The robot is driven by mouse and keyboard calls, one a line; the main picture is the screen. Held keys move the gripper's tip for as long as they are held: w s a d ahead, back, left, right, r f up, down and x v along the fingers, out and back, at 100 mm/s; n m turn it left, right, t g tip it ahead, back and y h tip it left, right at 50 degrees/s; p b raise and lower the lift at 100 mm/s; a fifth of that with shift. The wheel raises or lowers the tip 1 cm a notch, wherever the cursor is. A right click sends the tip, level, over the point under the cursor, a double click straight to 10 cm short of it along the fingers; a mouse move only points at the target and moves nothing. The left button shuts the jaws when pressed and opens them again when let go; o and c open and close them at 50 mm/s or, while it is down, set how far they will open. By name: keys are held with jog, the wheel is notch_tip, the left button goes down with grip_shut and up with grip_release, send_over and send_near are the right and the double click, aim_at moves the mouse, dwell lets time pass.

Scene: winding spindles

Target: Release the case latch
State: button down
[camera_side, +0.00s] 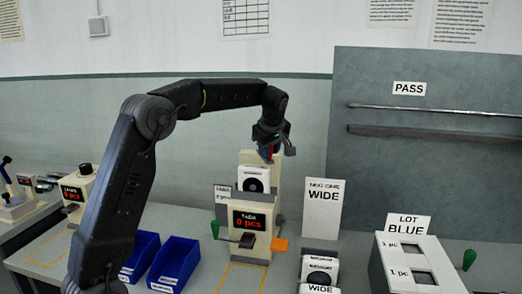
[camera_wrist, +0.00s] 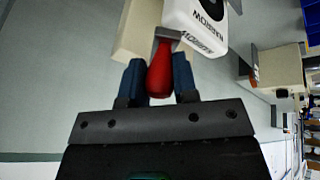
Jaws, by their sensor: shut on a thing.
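A red handle (camera_wrist: 160,72), apparently the latch lever, sits between the two blue fingers of my gripper (camera_wrist: 159,66) in the wrist view. The gripper is shut on it. The handle's far end meets a small grey metal piece (camera_wrist: 168,34) beside a white case (camera_wrist: 196,24) with dark lettering. In the side view my gripper (camera_side: 269,150) is at the top of a beige station, just above the white case (camera_side: 254,172) with its round black face. Only a speck of red shows there, so the latch's exact position is hard to tell.
The station's display (camera_side: 250,220) reads 0 pcs. A green-knobbed lever (camera_side: 215,229) is at its left and an orange tab (camera_side: 280,244) at its right. Blue bins (camera_side: 175,262) stand left. A WIDE sign (camera_side: 322,208), another case (camera_side: 319,268) and a LOT BLUE box (camera_side: 378,270) stand right.

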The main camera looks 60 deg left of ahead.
jog(key=shift+w+n+g, duration=0.65)
jog(key=shift+w+n, duration=0.7)
jog(key=shift+n, duration=0.3)
jog(key=shift+w+n+g, duration=0.65)
jog(key=shift+w+n, duration=0.7)
jog(key=shift+n, duration=0.3)
jog(key=shift+w, duration=0.1)
jog(key=c, duration=0.9)
grip_release()
